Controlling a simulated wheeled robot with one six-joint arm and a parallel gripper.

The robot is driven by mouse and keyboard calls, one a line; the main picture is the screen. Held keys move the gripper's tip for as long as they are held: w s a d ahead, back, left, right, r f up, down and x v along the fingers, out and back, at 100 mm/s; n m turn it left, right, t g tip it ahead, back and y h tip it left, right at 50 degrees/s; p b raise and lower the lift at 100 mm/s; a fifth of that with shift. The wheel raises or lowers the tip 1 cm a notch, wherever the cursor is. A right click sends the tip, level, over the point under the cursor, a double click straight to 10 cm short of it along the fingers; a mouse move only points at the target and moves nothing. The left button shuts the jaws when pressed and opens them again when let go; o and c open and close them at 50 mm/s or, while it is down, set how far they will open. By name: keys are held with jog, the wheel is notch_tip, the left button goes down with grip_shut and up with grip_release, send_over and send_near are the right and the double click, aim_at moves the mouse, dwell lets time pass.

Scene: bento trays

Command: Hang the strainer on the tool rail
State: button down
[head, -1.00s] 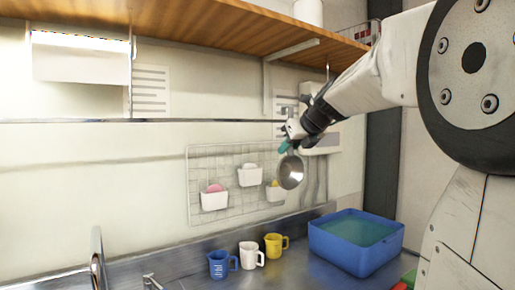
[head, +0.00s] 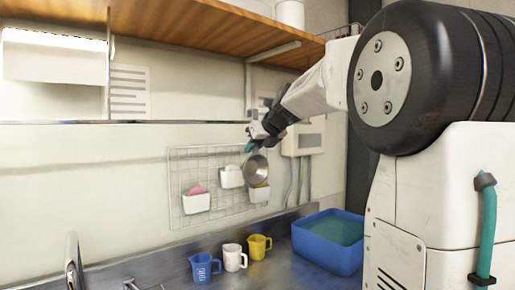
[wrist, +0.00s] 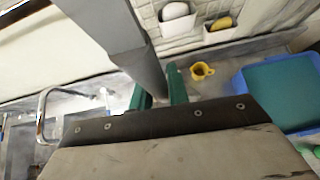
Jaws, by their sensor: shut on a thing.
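My gripper (head: 251,147), with green fingertips, is shut on the strainer (head: 256,172) and holds it up in front of the wall. The strainer's round metal bowl hangs just below the fingers, in front of the wire grid. In the wrist view a grey metal piece, seemingly the strainer's handle (wrist: 135,55), runs down between the green fingers (wrist: 158,93). The tool rail (head: 130,122) is a thin dark line along the wall, left of my gripper and slightly higher. The strainer is apart from the rail as far as I can see.
A wire grid (head: 214,160) with several white cups hangs on the wall. Below stand a blue mug (head: 205,268), a white mug (head: 234,258), a yellow mug (head: 259,246) and a blue tub (head: 330,255). A wooden shelf (head: 190,35) overhangs the rail.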

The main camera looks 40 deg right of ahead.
jog(key=r+x, duration=0.1)
jog(key=x, duration=0.5)
jog(key=shift+w, duration=0.4)
jog(key=shift+a+f, duration=0.1)
jog(key=shift+a, duration=0.05)
jog(key=c, duration=1.3)
grip_release()
